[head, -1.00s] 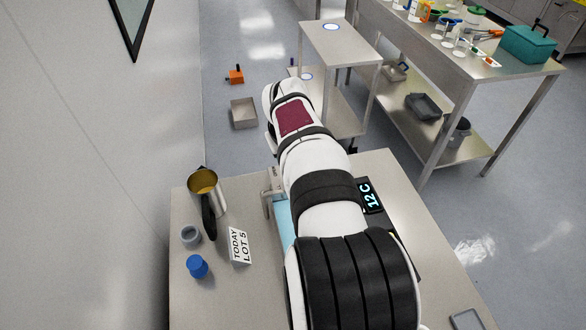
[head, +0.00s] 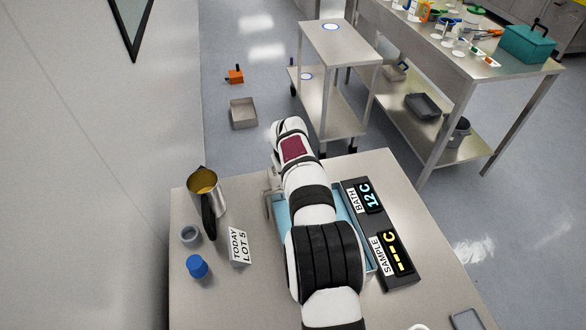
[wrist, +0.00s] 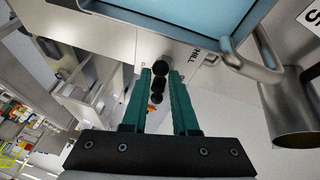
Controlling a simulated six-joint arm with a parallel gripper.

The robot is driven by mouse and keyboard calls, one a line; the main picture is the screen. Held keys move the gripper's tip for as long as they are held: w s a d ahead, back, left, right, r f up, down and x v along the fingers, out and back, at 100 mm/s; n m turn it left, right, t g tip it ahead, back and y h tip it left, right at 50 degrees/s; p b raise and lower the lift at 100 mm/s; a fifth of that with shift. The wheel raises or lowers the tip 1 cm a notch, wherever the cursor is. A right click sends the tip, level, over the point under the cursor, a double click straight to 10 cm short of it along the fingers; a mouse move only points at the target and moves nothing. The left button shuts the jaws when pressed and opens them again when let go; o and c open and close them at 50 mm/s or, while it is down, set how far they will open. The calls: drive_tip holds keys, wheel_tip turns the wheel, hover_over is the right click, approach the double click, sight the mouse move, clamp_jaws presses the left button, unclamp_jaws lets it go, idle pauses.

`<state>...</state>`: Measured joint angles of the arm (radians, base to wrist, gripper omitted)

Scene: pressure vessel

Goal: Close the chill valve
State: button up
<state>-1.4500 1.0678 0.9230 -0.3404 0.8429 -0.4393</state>
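The chill valve's black handle (wrist: 159,82) shows in the wrist view, on the steel side of the bath beside a label reading CHILL (wrist: 195,54). My gripper (wrist: 160,74) has two green fingers, one on either side of the handle, with a visible gap between them. It looks open; whether a finger touches the handle I cannot tell. The blue bath (head: 283,213) is partly hidden under my arm in the head view, and its blue inside also shows in the wrist view (wrist: 190,15). The gripper and valve are hidden behind my arm in the head view.
A display panel (head: 381,237) right of the bath reads BATH 12 C and SAMPLE dashes. Left are a steel jug (head: 205,192), a grey cup (head: 190,235), a blue cap (head: 197,266) and a LOT 5 sign (head: 239,247).

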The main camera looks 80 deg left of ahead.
clamp_jaws()
drive_tip(key=shift+s, duration=0.1)
drive_tip(key=shift+s+m+t, duration=0.2)
drive_tip(key=shift+m+t, duration=0.1)
drive_tip(key=shift+m, duration=0.6)
drive_tip(key=o, duration=0.5)
unclamp_jaws()
